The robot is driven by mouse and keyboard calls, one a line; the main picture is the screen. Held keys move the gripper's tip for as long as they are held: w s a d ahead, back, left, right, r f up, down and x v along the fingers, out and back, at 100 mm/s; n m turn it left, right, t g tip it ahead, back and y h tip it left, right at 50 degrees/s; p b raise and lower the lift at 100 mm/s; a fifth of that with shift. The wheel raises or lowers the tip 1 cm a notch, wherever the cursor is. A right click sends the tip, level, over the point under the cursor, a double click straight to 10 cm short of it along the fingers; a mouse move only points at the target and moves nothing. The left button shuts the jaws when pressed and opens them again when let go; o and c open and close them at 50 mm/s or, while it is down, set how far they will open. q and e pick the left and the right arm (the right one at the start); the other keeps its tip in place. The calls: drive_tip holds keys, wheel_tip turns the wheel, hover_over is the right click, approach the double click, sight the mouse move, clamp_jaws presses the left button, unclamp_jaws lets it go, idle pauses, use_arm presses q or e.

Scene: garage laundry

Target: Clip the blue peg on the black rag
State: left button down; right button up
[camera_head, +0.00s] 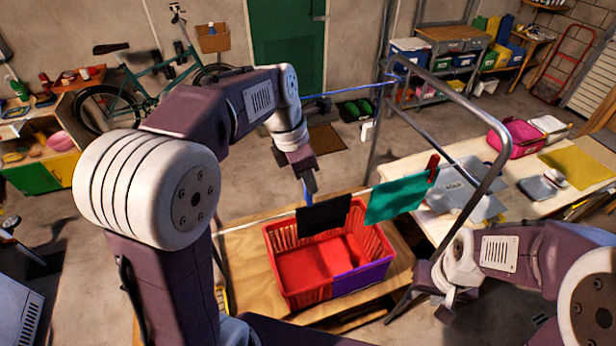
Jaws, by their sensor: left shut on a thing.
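My left gripper (309,184) points down just above the left part of the black rag (325,217). It is shut on the blue peg (308,196), which shows as a small blue piece below the fingers, at the rag's top edge. I cannot tell whether the peg grips the rag.
A teal cloth (396,201) hangs right of the rag, with a red peg (432,168) at its right corner. A red basket (290,290) stands on a wooden surface (245,262) below. A grey metal frame (497,150) rises at right, beside a table (480,151).

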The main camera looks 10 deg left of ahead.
sight(305, 189)
use_arm(q)
drive_tip(key=shift+s+a+b+x, duration=0.15)
drive_tip(key=shift+b+x, duration=0.4)
drive_tip(key=shift+x, duration=0.3)
drive_tip(key=shift+s+a+b+x, duration=0.1)
drive_tip(key=shift+a+b+x, duration=0.1)
drive_tip(key=shift+b+x, duration=0.55)
drive_tip(key=shift+a+b+x, duration=0.2)
drive_tip(key=shift+b+x, duration=0.1)
drive_tip(key=shift+x, duration=0.75)
drive_tip(key=c, duration=1.2)
unclamp_jaws()
drive_tip(key=shift+s, duration=0.1)
drive_tip(key=shift+c, duration=0.2)
drive_tip(key=v, duration=0.9)
drive_tip(key=shift+s, duration=0.1)
drive_tip(key=shift+f, duration=0.1)
